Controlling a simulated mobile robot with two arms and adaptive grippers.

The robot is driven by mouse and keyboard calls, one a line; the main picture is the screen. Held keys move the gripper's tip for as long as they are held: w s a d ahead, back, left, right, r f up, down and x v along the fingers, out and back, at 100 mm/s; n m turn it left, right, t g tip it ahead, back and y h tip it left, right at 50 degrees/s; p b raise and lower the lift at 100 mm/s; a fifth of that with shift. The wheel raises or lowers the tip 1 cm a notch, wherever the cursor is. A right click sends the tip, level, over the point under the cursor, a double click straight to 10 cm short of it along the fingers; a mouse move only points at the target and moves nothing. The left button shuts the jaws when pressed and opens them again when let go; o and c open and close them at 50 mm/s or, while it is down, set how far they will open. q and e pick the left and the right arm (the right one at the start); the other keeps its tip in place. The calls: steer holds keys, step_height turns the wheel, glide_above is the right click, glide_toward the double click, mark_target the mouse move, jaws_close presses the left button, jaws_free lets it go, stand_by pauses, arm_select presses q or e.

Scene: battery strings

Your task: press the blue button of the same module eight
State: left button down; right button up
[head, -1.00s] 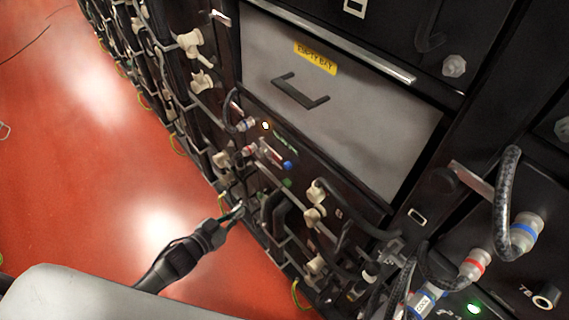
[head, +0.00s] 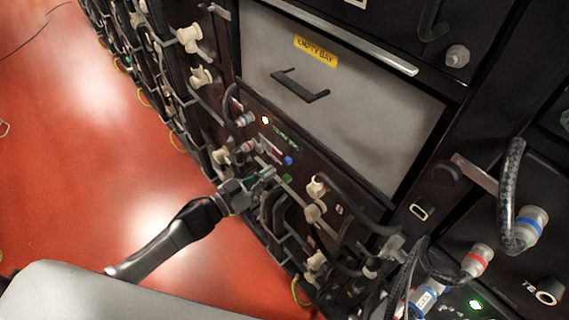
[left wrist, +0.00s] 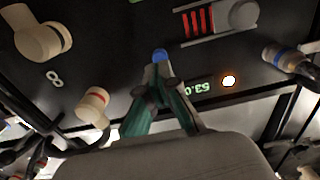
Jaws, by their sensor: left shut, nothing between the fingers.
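The module eight panel (left wrist: 100,35) is black with a white 8 (left wrist: 53,78) in the left wrist view. Its blue button (left wrist: 160,56) lies directly ahead of the fingertips, and it also shows in the head view (head: 288,160). My left gripper (left wrist: 158,73) is shut and empty, with its green fingertips together at the button's near edge. I cannot tell whether they touch it. In the head view the left gripper (head: 270,172) is at the panel, just left of and below the button. My right gripper is not in view.
An amber light (left wrist: 229,81) and a green number display (left wrist: 197,90) sit beside the fingers. Cream connectors (left wrist: 93,104) and cables stand out around the panel. A grey cover marked EMPTY BAY (head: 316,51) is above. The red floor (head: 80,130) at left is open.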

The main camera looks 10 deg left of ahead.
mark_target(285, 162)
arm_select(q)
steer(key=shift+w+d, duration=0.4)
steer(key=shift+w, duration=0.15)
steer(key=shift+x, duration=1.6)
steer(key=shift+s, duration=0.1)
steer(key=shift+v, duration=1.25)
steer(key=shift+p+v, duration=1.05)
steer(key=shift+v, duration=1.7)
